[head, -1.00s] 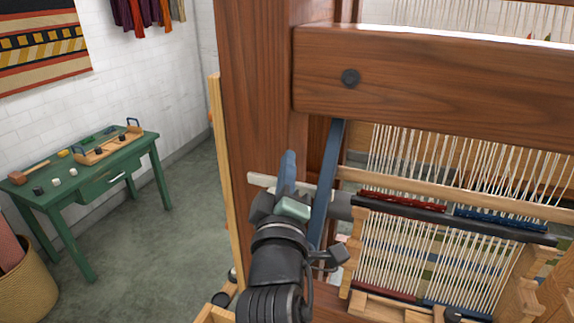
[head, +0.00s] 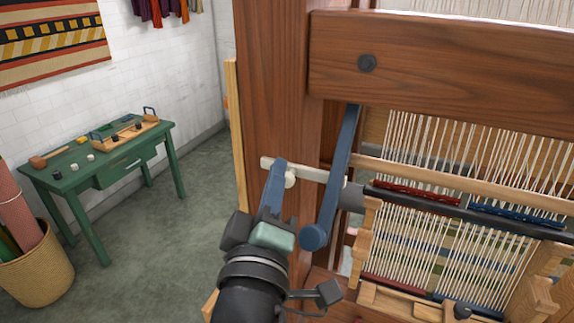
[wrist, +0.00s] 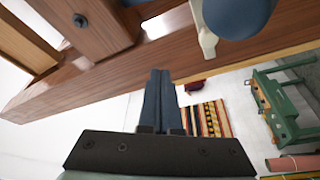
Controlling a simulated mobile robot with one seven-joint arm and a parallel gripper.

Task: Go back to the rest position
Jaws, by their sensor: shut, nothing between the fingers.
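My gripper (head: 277,165) is shut and empty, with its two blue fingers pressed together. It points up in front of the loom's wooden post, overlapping a pale bar in the head view. In the wrist view the closed fingers (wrist: 160,75) show beneath the loom's beam, with nothing between them. To the right of my gripper, a blue lever (head: 338,165) with a round end slants down; a gap shows between them. A blue rounded part (wrist: 238,12) and a pale bar (wrist: 203,30) are near the fingertips in the wrist view.
The loom's wooden post (head: 275,90) and thick beam (head: 450,75) stand close by, with warp threads at right. A green table (head: 65,180) with a tray (head: 135,133) stands at left. A basket (head: 45,272) holds rolls. Floor between table and loom is clear.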

